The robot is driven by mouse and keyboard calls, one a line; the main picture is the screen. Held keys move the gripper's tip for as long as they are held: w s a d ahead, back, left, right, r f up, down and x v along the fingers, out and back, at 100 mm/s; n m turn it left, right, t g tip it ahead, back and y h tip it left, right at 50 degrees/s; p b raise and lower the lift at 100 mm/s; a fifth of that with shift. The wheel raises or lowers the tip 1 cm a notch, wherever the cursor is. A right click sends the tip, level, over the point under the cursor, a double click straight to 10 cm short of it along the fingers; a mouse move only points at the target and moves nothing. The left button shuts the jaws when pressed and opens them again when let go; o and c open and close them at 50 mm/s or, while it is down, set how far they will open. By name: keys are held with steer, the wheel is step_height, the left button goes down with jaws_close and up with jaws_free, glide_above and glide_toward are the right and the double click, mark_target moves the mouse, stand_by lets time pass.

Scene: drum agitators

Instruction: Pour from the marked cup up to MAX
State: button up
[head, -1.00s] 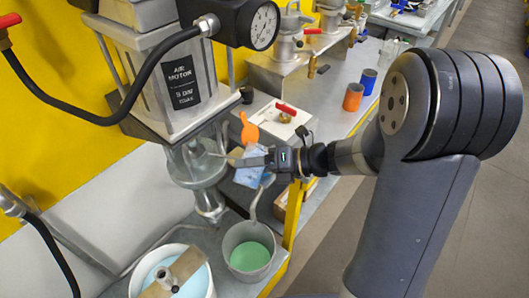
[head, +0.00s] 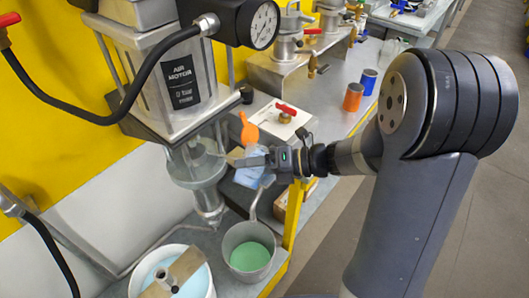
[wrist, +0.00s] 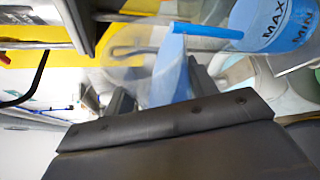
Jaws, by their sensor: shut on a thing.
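My gripper (head: 238,159) reaches left under the air motor and is shut. In the wrist view, between the fingers (wrist: 150,98), there is a tilted clear cup (wrist: 125,50) with blue liquid at its right side. A blue stream (wrist: 205,30) runs from the cup towards a blue-filled vessel (wrist: 262,14) marked MAX and MIN. The blue reaches about the MAX mark; its exact level is unclear.
The air motor (head: 165,70) hangs close above my gripper. A grey pot of green liquid (head: 249,255) and a white pail (head: 205,290) stand below. An orange piece (head: 249,131) is just behind. Orange (head: 353,98) and blue (head: 369,82) cans stand farther off.

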steer(key=shift+m, duration=0.3)
stand_by(0.9)
steer(key=shift+r+n+p, duration=0.35)
steer(key=shift+n, duration=0.05)
steer(key=n, duration=0.1)
steer(key=r+n+t+h, duration=0.1)
steer(key=shift+s+n+t, duration=0.1)
steer(key=shift+n+t, duration=0.2)
steer(key=shift+s+a+f+n+h+b, duration=0.15)
steer(key=shift+f+n+h+b, duration=0.2)
steer(key=shift+f+b, duration=0.6)
steer(key=shift+r, duration=0.25)
steer(key=shift+n+t, duration=0.45)
steer(key=shift+t, duration=0.15)
steer(key=f+b, duration=0.4)
steer(key=shift+s+a+f+b, duration=0.15)
steer(key=shift+s+f+b, duration=0.05)
steer(key=shift+s+b, duration=0.15)
steer(key=shift+s+a+f+n+t+h+b, duration=0.1)
steer(key=shift+s+a+n+t+h+b, duration=0.1)
steer(key=shift+s+n+t+b, duration=0.6)
steer(key=shift+s+a+f+n+h+b, duration=0.2)
steer(key=shift+n+b, duration=0.25)
steer(key=shift+b, duration=0.85)
steer(key=shift+s+a+f+n+t+h+b, duration=0.15)
steer(key=shift+s+n+t+h+b, duration=0.2)
steer(key=shift+n+b, duration=0.5)
